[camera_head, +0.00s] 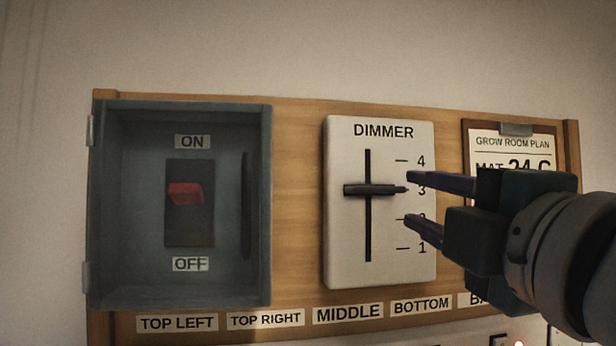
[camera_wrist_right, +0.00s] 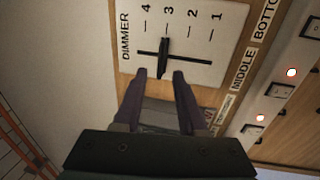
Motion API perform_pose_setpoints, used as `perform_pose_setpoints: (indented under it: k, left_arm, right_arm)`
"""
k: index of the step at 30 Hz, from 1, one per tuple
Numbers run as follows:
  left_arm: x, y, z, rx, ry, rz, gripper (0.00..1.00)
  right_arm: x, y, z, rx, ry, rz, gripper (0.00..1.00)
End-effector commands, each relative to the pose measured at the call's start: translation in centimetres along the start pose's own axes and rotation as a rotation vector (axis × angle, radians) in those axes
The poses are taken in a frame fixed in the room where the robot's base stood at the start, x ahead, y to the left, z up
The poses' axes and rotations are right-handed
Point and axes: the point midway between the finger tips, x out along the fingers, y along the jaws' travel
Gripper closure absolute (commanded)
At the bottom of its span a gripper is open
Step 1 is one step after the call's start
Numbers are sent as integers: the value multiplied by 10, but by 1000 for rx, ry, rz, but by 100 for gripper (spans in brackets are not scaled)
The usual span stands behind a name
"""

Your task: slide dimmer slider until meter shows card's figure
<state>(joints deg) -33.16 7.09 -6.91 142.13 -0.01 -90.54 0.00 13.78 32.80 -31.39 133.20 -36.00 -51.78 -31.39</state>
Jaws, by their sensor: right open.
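The white dimmer panel (camera_head: 340,250) is on the wooden board; it also shows in the right wrist view (camera_wrist_right: 195,75). Its dark slider handle (camera_head: 372,189) sits level with the 3 mark on an upright slot. In the right wrist view the handle (camera_wrist_right: 164,55) points toward my gripper. My right gripper (camera_head: 411,198) is open, one finger above and one below the handle's tip; I cannot tell whether they touch it. The card (camera_head: 495,143), headed GROW ROOM PLAN, is partly hidden by my right gripper; "MAT 24 C" is partly readable. No meter display is visible. My left gripper is not in view.
Left of the dimmer, a grey switch box (camera_head: 262,200) stands open, with a red rocker switch (camera_head: 186,194) between ON and OFF labels. Labels such as MIDDLE (camera_head: 348,313) run below. In the right wrist view, lit indicators (camera_wrist_right: 291,72) show on a lower panel.

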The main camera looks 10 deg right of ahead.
Motion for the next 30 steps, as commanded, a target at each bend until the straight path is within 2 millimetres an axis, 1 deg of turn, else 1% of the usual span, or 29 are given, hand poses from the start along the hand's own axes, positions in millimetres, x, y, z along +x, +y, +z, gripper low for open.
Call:
perform_pose_setpoints:
  k: [1,9,15,20,28,29,30]
  left_arm:
    - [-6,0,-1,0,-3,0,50]
    - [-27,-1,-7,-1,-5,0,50]
    - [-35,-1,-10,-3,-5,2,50]
    - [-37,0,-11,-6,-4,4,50]
    - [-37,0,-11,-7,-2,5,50]
    - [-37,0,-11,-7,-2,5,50]
    - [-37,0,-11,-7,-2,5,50]
  right_arm:
    - [8,4,0,-1,-2,0,60]
    - [55,4,1,4,-3,-2,60]
    - [78,1,1,5,-2,-3,60]
    - [86,-1,0,6,-1,-4,60]
    - [87,-1,0,6,-1,-4,60]
    - [87,-1,0,6,-1,-4,62]
    - [87,-1,0,6,-1,-4,66]
